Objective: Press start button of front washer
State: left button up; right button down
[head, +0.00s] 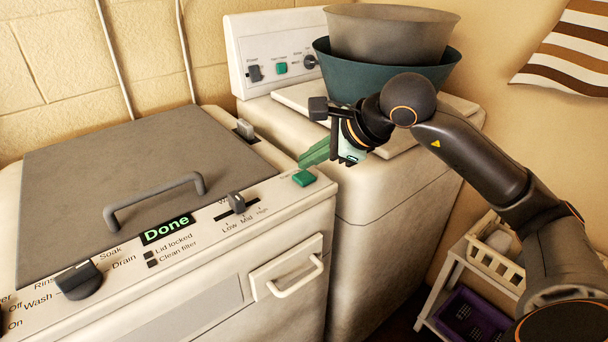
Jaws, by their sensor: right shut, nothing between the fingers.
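The front washer (180,264) is an off-white top-loader with a grey lid at the lower left. Its panel display (167,228) reads "Done" in green. A green square button (304,178) sits at the right end of the panel. My right gripper (304,160) is shut and empty. Its green fingertips are just behind and above the green button in the picture; I cannot tell whether they touch anything. My left gripper is not in view.
A second washer (360,222) stands behind, with its own green button (281,68). A grey basin (392,36) sits in a teal basin (385,77) on it. The front lid's handle (155,200) and a slider (236,203) stick up. A white shelf (455,282) is lower right.

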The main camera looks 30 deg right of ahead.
aim_at(310, 178)
dwell(0.8)
jog(key=shift+f, duration=0.15)
jog(key=shift+f+b, duration=0.3)
jog(key=shift+b, duration=0.2)
jog(key=shift+f+b, duration=0.5)
dwell(0.4)
jog(key=shift+r, duration=0.1)
dwell(0.6)
jog(key=shift+r+p, duration=0.75)
jog(key=shift+r, duration=0.1)
notch_tip(310, 178, up, 5)
jog(key=p, duration=0.4)
